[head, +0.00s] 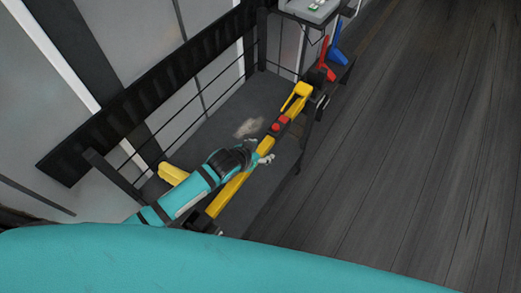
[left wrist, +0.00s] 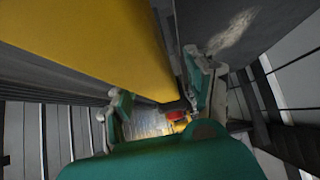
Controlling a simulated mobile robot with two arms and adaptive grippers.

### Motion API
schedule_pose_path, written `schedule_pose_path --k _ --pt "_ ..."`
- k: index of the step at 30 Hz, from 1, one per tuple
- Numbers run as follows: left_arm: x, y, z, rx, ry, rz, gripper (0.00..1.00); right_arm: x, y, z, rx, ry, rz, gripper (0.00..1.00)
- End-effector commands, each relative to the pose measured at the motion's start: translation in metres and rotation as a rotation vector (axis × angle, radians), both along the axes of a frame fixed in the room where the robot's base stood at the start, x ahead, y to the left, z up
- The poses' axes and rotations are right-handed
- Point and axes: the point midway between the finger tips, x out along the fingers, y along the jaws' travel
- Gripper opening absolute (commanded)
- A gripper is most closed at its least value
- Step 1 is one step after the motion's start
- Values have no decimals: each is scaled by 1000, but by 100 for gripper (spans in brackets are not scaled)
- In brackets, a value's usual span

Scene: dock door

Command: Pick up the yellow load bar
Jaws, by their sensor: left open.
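The yellow load bar (head: 231,190) lies lengthwise along the dark rack, with a red part (head: 276,127) and a yellow handle (head: 297,95) toward its far end. My left gripper (head: 265,153) is at the bar's middle, just short of the red part, and my teal forearm covers part of the view there. In the left wrist view, a large yellow surface (left wrist: 90,42) fills the upper left. My left gripper's fingers (left wrist: 160,92) are apart, with yellow and red parts seen beyond them. I cannot tell whether they touch the bar. My right gripper is not in view.
A yellow piece (head: 172,174) shows left of my forearm. Red (head: 327,62) and blue (head: 335,45) items stand at the rack's far end, near a grey box (head: 312,9). A panelled wall with a black rail (head: 150,95) is left; the dark plank floor (head: 430,140) right is clear.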

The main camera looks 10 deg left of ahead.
Motion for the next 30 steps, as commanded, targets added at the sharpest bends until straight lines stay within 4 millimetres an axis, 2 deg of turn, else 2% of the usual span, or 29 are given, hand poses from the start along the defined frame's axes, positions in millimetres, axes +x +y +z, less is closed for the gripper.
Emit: schedule_pose_path --k 8,9,21,30 --pt "3 -2 -3 -1 -1 -1 56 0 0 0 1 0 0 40" --pt "3 -1 -3 -1 -1 -1 53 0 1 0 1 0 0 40" --pt "3 -1 -3 0 0 0 1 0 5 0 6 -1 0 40" --pt "4 -2 0 -4 -7 -1 0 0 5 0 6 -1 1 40"
